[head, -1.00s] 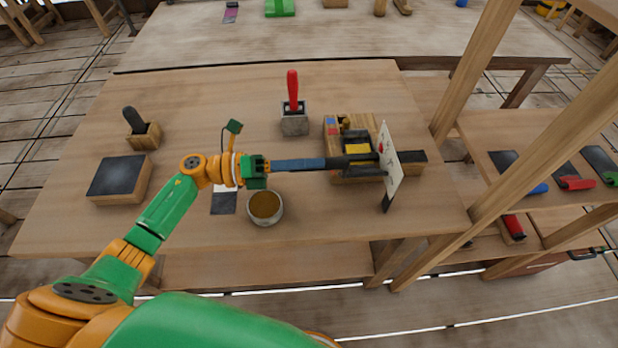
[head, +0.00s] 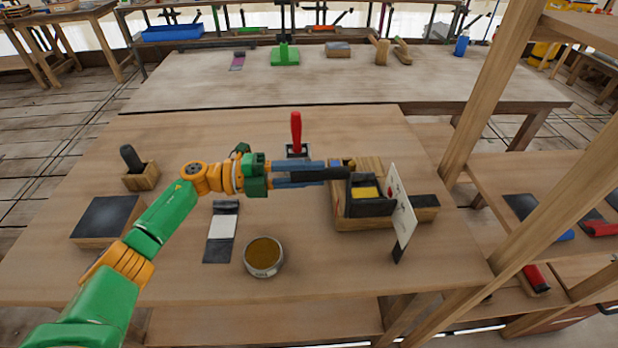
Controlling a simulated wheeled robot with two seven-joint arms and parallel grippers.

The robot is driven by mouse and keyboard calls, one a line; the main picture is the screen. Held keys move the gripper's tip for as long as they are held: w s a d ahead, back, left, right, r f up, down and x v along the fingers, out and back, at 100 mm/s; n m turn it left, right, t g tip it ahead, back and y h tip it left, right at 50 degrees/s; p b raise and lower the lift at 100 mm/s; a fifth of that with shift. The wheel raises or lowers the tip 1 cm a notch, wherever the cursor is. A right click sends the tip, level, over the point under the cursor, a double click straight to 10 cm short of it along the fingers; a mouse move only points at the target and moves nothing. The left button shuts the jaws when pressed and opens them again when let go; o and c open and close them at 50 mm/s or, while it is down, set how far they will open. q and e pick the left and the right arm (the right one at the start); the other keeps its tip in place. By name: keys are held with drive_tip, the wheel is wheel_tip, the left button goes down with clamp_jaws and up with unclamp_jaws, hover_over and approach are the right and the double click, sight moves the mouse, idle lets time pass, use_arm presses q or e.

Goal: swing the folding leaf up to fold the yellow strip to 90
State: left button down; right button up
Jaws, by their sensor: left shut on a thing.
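The bending tool stands on a wooden block (head: 352,224) at the right of the bench, with dark metal plates. The yellow strip (head: 367,192) shows as a small patch between the dark plates. A dark plate in front of it, seemingly the folding leaf (head: 371,208), looks raised, but I cannot read its exact angle. My left gripper (head: 343,173) reaches in from the left and is shut at the tool's left end, on what seems to be the leaf's dark handle. The fingertips largely hide the grip. My right gripper is not in view.
A white card with a red mark (head: 403,212) stands upright just right of the tool. A red-handled tool in a grey holder (head: 297,150) stands behind my fingers. A round tin (head: 263,257) and a dark-and-white sheet (head: 221,232) lie in front. A wooden post rises at right.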

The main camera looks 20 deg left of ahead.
use_arm(q)
drive_tip(key=shift+w+a, duration=0.15)
drive_tip(key=shift+w, duration=0.15)
drive_tip(key=c, duration=0.6)
unclamp_jaws()
drive_tip(key=shift+w+f, duration=0.1)
drive_tip(key=b+v, duration=0.3)
drive_tip(key=v, duration=0.4)
